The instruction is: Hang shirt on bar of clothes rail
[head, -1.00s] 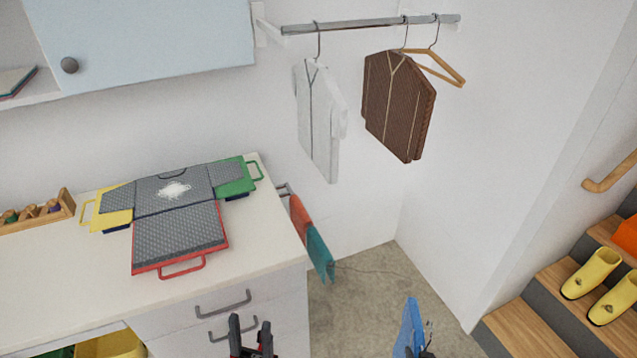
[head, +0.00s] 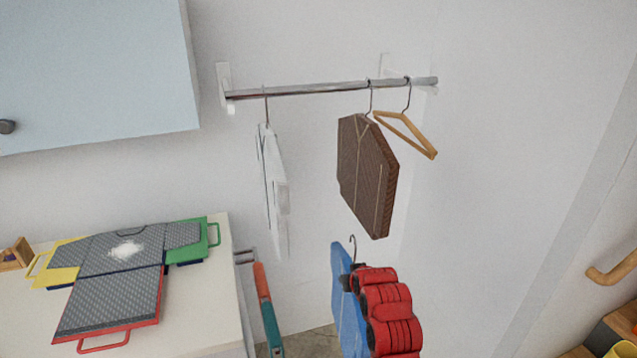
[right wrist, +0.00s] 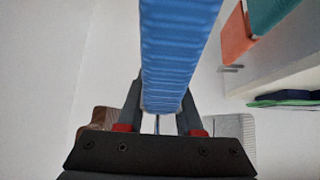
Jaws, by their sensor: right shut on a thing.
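A blue shirt (head: 346,300) on a hanger with a dark hook is held upright by my right gripper (head: 356,280). It stays below and in front of the clothes rail bar (head: 320,88). In the right wrist view the blue shirt (right wrist: 178,50) runs between the two fingers of my right gripper (right wrist: 158,118), which is shut on it. The shirt's hook is free of the bar. A white shirt (head: 272,190), a brown shirt (head: 366,178) and an empty wooden hanger (head: 408,135) hang from the bar. My left gripper is not in view.
Red and teal towels (head: 268,310) hang at the counter's side. Bar space between the white and brown shirts is free.

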